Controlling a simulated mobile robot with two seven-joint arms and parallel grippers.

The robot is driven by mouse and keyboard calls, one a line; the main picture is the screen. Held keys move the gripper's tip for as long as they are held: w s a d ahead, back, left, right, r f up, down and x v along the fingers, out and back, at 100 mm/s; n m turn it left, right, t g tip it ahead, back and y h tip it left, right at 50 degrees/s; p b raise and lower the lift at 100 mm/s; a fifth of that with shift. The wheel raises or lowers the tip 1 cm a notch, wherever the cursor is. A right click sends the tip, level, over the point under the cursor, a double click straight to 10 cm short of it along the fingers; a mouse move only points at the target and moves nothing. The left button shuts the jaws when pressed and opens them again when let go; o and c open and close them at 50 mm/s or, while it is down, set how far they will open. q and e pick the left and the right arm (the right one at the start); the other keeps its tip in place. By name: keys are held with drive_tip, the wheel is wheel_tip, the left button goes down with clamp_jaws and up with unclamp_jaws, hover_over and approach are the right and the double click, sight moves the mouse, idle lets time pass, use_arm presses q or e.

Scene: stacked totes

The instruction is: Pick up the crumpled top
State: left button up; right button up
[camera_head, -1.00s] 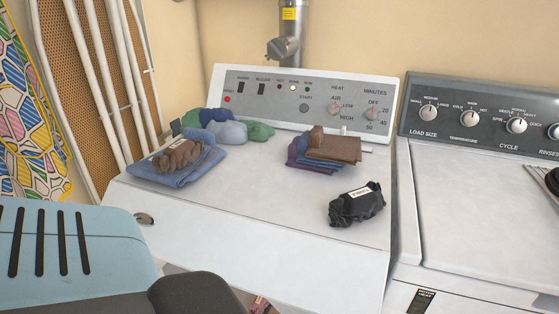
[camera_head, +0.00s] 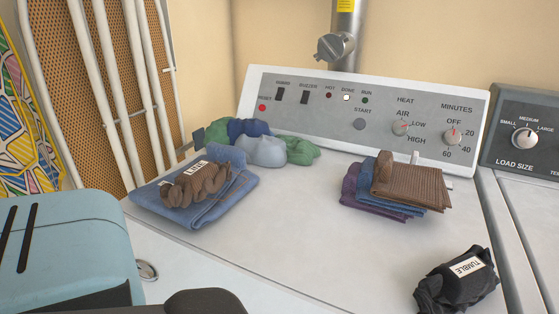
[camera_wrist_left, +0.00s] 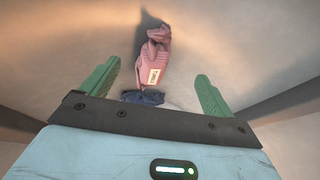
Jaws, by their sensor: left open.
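In the left wrist view a crumpled pink garment (camera_wrist_left: 156,58) with a pale label lies on a light surface. A dark blue cloth (camera_wrist_left: 143,97) touches or nearly touches its near end. My left gripper (camera_wrist_left: 156,80) is open, with one green finger on each side of these items and nothing clamped. In the head view a crumpled brown item (camera_head: 195,186) with a white label rests on a folded blue cloth (camera_head: 235,195). A crumpled black item (camera_head: 440,292) labelled TUMBLE lies at the lower right. I cannot tell which is the named top. My right gripper is not in view.
The white machine top (camera_head: 300,215) has bare room in its middle. A crumpled green, blue and grey heap (camera_head: 262,150) and a folded stack (camera_head: 412,182) lie near the control panel (camera_head: 310,115). White pipes (camera_head: 105,90) stand at the left.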

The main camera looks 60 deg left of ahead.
use_arm(q)
drive_tip(key=shift+w+a, duration=0.15)
drive_tip(key=shift+w, duration=0.2)
drive_tip(key=shift+w+a+f, duration=0.1)
drive_tip(key=shift+f, duration=0.4)
drive_tip(key=shift+b+x, duration=0.55)
drive_tip(key=shift+x, duration=0.3)
drive_tip(key=b+x, duration=0.2)
drive_tip(key=x, duration=0.2)
drive_tip(key=shift+w+f, duration=0.2)
drive_tip(key=shift+w, duration=0.05)
drive_tip(key=shift+w+f, duration=0.1)
drive_tip(key=shift+f, duration=0.15)
drive_tip(key=c, duration=1.1)
drive_tip(key=shift+c, duration=0.2)
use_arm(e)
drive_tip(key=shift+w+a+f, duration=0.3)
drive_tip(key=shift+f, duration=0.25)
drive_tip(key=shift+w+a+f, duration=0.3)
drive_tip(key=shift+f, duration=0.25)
